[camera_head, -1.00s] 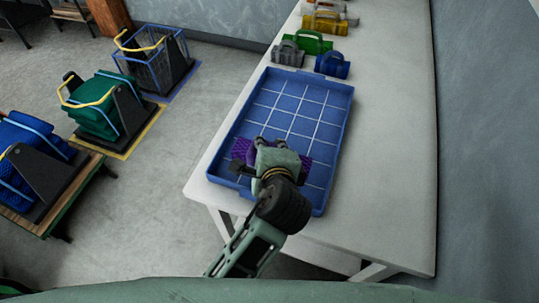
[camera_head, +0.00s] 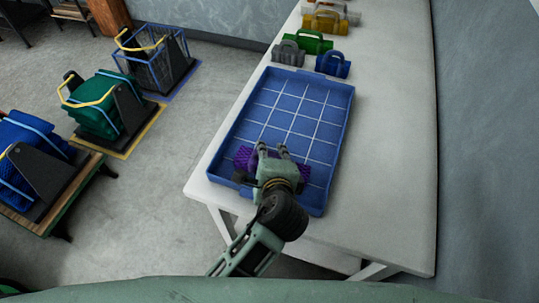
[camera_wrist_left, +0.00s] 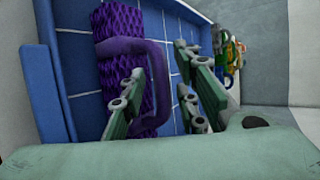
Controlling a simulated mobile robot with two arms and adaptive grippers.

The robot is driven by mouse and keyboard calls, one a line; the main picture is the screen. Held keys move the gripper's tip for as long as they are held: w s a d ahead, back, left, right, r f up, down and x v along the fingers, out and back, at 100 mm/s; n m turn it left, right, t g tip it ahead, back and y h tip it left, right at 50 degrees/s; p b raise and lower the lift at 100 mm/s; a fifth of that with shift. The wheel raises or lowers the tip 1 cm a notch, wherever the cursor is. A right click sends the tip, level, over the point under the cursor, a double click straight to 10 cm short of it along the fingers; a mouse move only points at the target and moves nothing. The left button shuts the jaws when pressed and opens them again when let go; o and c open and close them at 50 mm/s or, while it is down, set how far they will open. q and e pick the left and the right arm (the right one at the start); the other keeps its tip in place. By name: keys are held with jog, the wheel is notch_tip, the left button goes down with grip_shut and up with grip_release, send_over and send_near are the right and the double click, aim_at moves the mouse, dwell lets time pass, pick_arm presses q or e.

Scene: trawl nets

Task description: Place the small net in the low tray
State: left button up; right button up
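The small net is a purple rolled bundle with a smooth purple handle (camera_wrist_left: 158,75). In the head view the net (camera_head: 244,157) lies inside the low blue tray (camera_head: 345,115), in its near part, partly hidden by my gripper. My left gripper (camera_head: 273,149) is over the net with its fingers pointing towards the far end of the tray. In the left wrist view its fingers (camera_wrist_left: 165,90) are spread apart. One finger overlaps the net and handle; the other is clear to the right, over the tray grid. My right gripper is not in view.
The tray stands on a long white table (camera_head: 385,190). Behind it are a grey bundle (camera_head: 288,53), a blue one (camera_head: 333,65), a green one (camera_head: 310,42) and a yellow one (camera_head: 325,22). Stands with nets are on the floor at left. The tray's far part is empty.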

pick_arm(q)
jog(key=shift+s+r, duration=0.15)
jog(key=shift+r, duration=0.1)
jog(key=p+v, duration=0.9)
jog(key=v, duration=0.2)
jog(key=shift+s, duration=0.3)
